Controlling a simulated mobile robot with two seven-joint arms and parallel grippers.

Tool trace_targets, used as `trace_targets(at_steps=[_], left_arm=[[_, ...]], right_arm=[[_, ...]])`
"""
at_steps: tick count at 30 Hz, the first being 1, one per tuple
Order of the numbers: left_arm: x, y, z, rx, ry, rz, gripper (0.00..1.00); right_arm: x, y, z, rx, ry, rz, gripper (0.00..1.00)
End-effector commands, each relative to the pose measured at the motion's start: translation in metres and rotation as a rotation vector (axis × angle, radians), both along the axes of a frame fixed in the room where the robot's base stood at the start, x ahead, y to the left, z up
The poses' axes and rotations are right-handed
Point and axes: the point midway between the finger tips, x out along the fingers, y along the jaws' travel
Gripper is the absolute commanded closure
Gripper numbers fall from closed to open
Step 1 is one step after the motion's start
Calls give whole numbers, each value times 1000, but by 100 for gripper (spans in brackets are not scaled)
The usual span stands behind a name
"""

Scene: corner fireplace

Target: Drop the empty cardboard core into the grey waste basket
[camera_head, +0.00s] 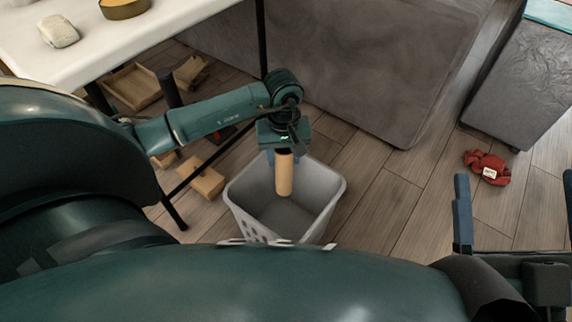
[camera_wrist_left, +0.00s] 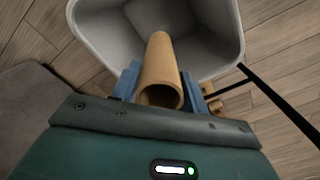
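The cardboard core (camera_head: 284,176) is a plain tan tube, held upright in my left gripper (camera_head: 283,153) over the opening of the grey waste basket (camera_head: 318,219). In the left wrist view the core (camera_wrist_left: 159,72) sits between the blue fingers of my left gripper (camera_wrist_left: 166,86), and its hollow near end shows. The basket (camera_wrist_left: 95,30) lies beyond it, its inside open to view. The basket's floor looks empty in the head view. My right gripper (camera_head: 513,216) is at the lower right of the head view, its two fingers wide apart with nothing between them.
A white table (camera_head: 95,40) with a pale stone-like object (camera_head: 58,31) and a round brass tin (camera_head: 124,8) stands at upper left. Wooden pieces (camera_head: 207,182) lie beneath it. A red cloth item (camera_head: 487,167) lies on the floor at right. Grey blocks stand behind.

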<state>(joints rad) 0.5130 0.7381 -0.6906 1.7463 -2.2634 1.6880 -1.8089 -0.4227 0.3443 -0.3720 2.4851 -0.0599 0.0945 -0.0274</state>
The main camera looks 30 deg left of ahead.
Motion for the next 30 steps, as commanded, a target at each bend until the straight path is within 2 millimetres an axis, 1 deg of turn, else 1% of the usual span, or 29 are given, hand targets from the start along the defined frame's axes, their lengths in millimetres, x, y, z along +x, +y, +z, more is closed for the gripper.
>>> trace_targets(at_steps=[1,7,13,15,18,19,21,24,27,30], left_arm=[[0,0,0,0,0,0,52],[0,0,0,0,0,0,35],[0,0,0,0,0,0,35],[0,0,3,1,-1,0,35],[0,0,15,1,-2,-1,35],[1,1,20,1,-2,-1,35],[1,1,34,3,-3,0,35],[1,1,51,2,-4,-1,35],[0,1,64,1,-2,0,35],[0,0,72,1,0,-1,35]], right_arm=[[0,0,0,0,0,0,5],[0,0,0,0,1,0,5],[0,0,0,0,2,0,5],[0,0,1,0,2,0,5],[1,0,5,2,17,2,5],[0,0,2,3,38,1,5],[-3,2,-13,16,128,-3,5],[-6,3,-22,21,197,-3,5],[-9,4,-30,25,251,-3,5],[-11,4,-35,28,287,-4,5]])
